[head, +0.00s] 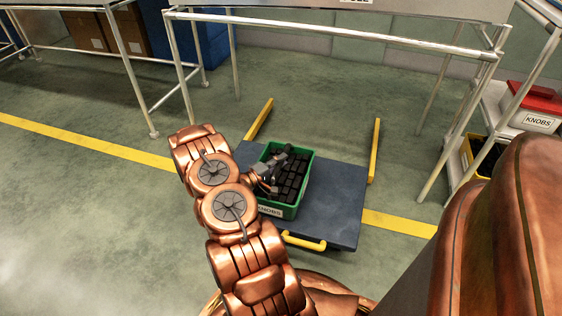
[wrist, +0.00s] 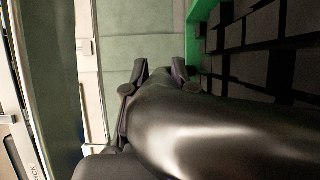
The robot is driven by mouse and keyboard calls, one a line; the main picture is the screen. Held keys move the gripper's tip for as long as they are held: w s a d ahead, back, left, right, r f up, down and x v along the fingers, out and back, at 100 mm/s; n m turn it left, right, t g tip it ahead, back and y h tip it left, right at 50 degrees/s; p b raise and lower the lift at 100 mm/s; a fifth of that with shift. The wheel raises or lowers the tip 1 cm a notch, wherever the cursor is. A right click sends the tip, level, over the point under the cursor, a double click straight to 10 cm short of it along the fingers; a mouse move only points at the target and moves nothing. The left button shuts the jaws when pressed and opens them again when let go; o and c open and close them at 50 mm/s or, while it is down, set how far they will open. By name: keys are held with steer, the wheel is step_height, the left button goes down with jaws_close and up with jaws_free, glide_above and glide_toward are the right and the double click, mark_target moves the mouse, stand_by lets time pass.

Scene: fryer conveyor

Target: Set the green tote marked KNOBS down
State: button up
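The green tote (head: 307,173) with a white KNOBS label on its near side is filled with dark blocks. It appears to rest on a dark blue flat platform (head: 338,205); its underside is hidden. My gripper (head: 284,152) is over the tote's left part, close to its rim. In the wrist view, the two fingers of my gripper (wrist: 160,72) stand apart with floor visible between them. The tote's green wall (wrist: 191,45) is just right of the right finger. I see nothing held between the fingers; whether the right finger touches the rim is unclear.
A metal-framed table (head: 340,32) stands behind. At right, a rack holds a red-lidded box (head: 533,105) marked KNOBS and a yellow bin (head: 468,158). Floor is clear at left.

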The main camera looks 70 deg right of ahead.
steer(key=o, duration=0.4)
steer(key=p, duration=0.3)
glide_above(256, 189)
steer(key=shift+r, duration=0.15)
stand_by(0.5)
